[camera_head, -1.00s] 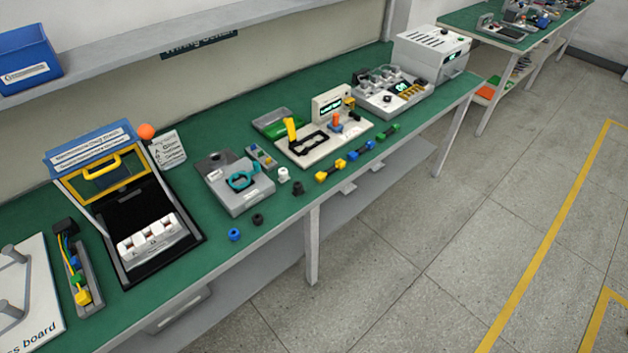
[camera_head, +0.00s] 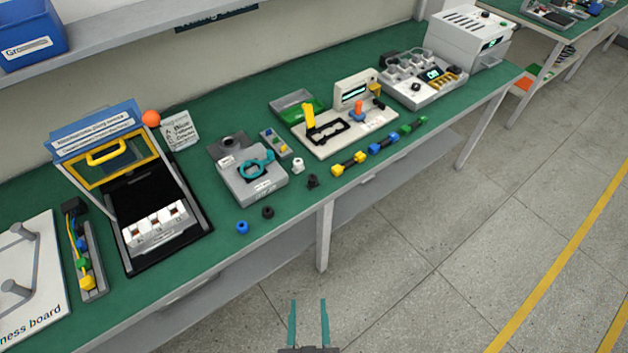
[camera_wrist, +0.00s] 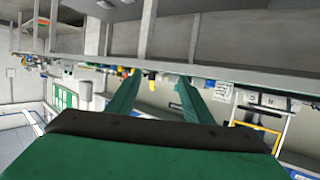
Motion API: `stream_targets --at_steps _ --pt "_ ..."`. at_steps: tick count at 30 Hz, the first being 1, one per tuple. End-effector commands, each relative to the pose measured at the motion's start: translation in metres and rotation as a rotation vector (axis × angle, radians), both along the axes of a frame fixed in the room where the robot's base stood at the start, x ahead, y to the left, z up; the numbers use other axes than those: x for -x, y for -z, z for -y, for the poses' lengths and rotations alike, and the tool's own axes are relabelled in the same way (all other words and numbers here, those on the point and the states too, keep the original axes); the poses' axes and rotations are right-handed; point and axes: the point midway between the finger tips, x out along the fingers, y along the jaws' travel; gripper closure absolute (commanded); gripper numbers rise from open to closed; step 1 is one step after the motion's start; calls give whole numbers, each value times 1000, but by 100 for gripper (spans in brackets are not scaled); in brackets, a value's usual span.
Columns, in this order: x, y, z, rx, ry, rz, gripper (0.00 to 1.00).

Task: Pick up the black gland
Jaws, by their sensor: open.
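A small black gland (camera_head: 312,181) stands on the green bench near its front edge, beside a white gland of similar shape (camera_head: 298,165). A flatter black ring-shaped piece (camera_head: 267,212) and a blue one (camera_head: 242,227) lie to its left. My gripper (camera_head: 308,304) is open and empty, low in the head view, in front of the bench over the floor and well apart from the black gland. In the wrist view my gripper (camera_wrist: 159,78) has its fingers spread with nothing between them; I cannot make out the black gland there.
A grey box with a teal ring-shaped part (camera_head: 252,178) stands behind the small pieces. Yellow, blue and green connectors (camera_head: 382,145) lie along the front edge to the right. A black open case (camera_head: 160,225) stands to the left. The floor before the bench is clear.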

Motion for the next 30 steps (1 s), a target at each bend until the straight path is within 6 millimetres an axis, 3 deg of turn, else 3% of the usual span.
stream_targets --at_steps 1,11,21,25,30 --pt "-19 1 -2 2 -1 0 53" --pt "-124 4 -7 9 30 -71 53" --pt "-225 -33 -11 7 99 -134 53" --pt "-253 -53 -12 0 131 -155 53" --pt "-275 -72 -13 -9 162 -173 53"
